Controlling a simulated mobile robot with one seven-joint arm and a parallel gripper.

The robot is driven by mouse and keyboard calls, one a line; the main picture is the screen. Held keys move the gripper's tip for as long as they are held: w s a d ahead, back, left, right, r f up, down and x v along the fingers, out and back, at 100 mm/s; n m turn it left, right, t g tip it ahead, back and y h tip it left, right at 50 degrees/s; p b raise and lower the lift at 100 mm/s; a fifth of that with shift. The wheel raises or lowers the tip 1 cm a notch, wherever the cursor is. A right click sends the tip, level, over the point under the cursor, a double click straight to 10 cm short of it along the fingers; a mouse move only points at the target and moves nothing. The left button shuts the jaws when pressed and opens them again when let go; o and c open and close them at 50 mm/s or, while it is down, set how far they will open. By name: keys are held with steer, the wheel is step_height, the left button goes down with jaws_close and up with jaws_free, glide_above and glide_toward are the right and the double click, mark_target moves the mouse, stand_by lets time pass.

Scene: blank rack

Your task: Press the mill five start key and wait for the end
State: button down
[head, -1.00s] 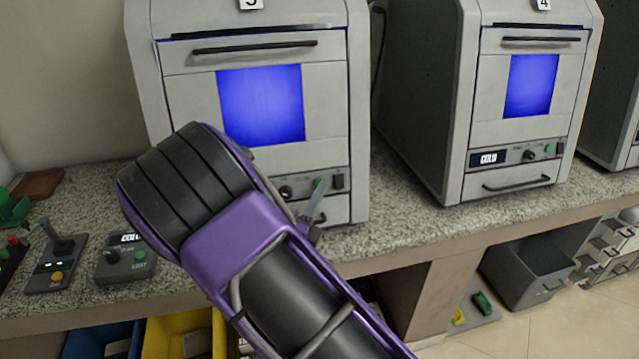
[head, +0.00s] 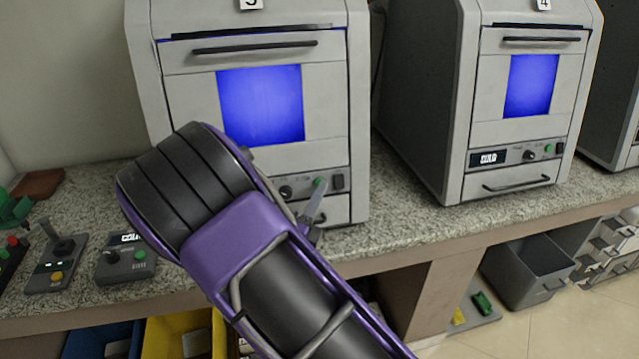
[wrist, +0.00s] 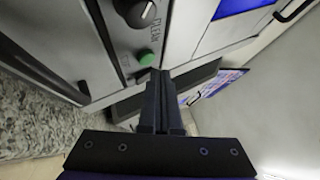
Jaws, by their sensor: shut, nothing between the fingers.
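The left mill (head: 335,100) carries a number plate (head: 250,4) cut by the top edge of the head view; it looks like a 5. Its round green key (head: 319,183) sits on the lower front panel, between a black knob (head: 286,192) and a dark switch (head: 338,182). My gripper (head: 319,191) is shut and empty, its tips just below the green key. The wrist view shows the shut fingers (wrist: 161,76) close beside the green key (wrist: 147,60); I cannot tell if they touch. My arm hides the left of the panel, where no display shows. The mill's window (head: 262,103) glows blue.
A similar mill marked 4 (head: 462,90) stands to the right, its display lit. Small control boxes (head: 127,262) (head: 55,268) stand on the speckled counter (head: 420,222) at left. Bins (head: 525,270) sit below. The counter between the two mills is clear.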

steer(key=shift+w, duration=0.15)
stand_by(0.7)
steer(key=shift+w+a+f+p, duration=0.1)
steer(key=shift+w+a+p, duration=0.05)
steer(key=shift+w+p, duration=0.15)
